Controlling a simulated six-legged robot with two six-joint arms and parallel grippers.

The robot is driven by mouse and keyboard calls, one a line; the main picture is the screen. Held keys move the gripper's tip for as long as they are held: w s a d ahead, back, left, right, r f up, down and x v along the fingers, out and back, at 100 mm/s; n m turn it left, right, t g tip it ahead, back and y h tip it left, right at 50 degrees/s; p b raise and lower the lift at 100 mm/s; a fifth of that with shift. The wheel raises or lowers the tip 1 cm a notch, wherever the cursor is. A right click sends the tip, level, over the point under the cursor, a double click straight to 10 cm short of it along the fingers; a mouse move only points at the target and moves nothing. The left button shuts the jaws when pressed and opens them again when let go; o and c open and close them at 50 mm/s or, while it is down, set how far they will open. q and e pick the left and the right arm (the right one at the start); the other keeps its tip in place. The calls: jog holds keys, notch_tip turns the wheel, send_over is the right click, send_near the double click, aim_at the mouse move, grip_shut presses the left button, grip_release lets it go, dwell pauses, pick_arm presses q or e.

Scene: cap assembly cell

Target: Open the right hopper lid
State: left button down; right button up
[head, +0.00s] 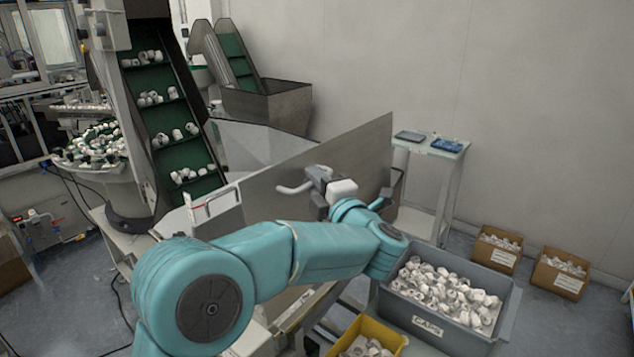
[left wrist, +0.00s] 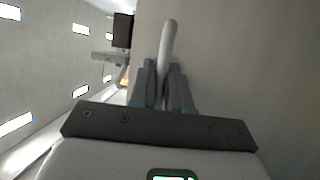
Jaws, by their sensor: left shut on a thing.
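The right hopper lid (head: 362,150) is a flat grey metal plate standing steeply tilted beside the hopper (head: 250,147), whose pale inside shows behind it. The lid's bar handle (head: 291,189) is on the face towards me. My left gripper (head: 316,181) is shut on this handle. In the left wrist view, the pale handle (left wrist: 168,42) runs between the closed fingers of my left gripper (left wrist: 163,80). My teal left arm hides the lower part of the lid and hopper. My right gripper is not in view.
A grey crate of white caps (head: 512,312) stands right of my arm, with a yellow bin (head: 388,328) in front. A small side table (head: 455,150) and two cardboard boxes (head: 497,258) are at the right. A green conveyor (head: 160,120) rises at the left.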

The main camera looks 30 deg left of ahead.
aim_at(298, 177)
pick_arm(q)
jog(key=shift+n+g+h, duration=0.4)
jog(key=shift+h, duration=0.4)
jog(key=a, duration=0.4)
jog(key=shift+a, duration=0.35)
jog(key=shift+w+a+f, duration=0.1)
jog(key=shift+a+f, duration=0.1)
jog(key=shift+a, duration=0.1)
jog(key=shift+d, duration=0.1)
jog(key=c, duration=1.2)
grip_release()
jog(key=shift+o, duration=0.2)
jog(key=shift+r, duration=0.1)
jog(key=shift+d, duration=0.25)
jog(key=b+v, duration=0.4)
jog(key=v, duration=1.2)
jog(key=shift+b, duration=0.3)
